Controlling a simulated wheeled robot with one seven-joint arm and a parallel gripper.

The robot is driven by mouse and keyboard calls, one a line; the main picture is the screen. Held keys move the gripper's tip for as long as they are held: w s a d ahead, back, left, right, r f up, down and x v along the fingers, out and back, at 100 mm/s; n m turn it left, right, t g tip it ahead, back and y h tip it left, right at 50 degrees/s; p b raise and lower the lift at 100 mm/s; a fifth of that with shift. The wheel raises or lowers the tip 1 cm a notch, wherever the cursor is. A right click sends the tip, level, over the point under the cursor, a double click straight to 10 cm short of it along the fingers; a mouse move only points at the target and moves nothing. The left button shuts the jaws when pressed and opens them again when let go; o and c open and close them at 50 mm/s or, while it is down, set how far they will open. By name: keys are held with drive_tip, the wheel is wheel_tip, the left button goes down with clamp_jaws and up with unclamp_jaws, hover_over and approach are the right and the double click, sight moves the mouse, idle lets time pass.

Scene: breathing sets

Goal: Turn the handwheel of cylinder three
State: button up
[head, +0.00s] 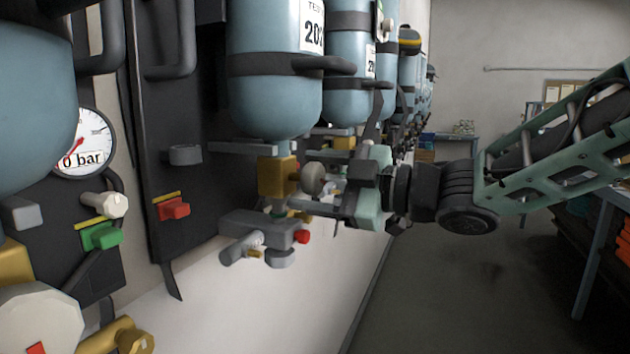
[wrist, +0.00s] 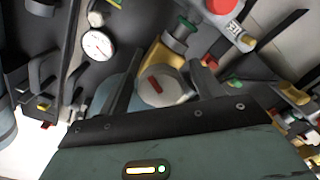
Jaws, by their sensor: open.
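My gripper (head: 308,182) is open beside the brass valve (head: 272,178) under a blue cylinder (head: 275,85) with a white "20…" label. A round grey handwheel (head: 313,180) on that valve sits between the fingers in the head view. In the wrist view the handwheel (wrist: 165,88), pale with a red mark on its face, lies between the two dark fingers of my gripper (wrist: 165,65). I cannot tell whether the fingers touch it. No cylinder number three is readable.
A grey block with a red knob (head: 302,237) hangs below the valve. More cylinders (head: 355,65) line the wall behind. The floor (head: 470,290) at right is clear.

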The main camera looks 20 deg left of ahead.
drive_tip(key=s+d+b, duration=0.1)
drive_tip(key=d+b, duration=0.2)
drive_tip(key=d, duration=1.4)
drive_tip(key=shift+s+d, duration=0.2)
drive_tip(key=shift+s, duration=0.05)
idle(6.0)
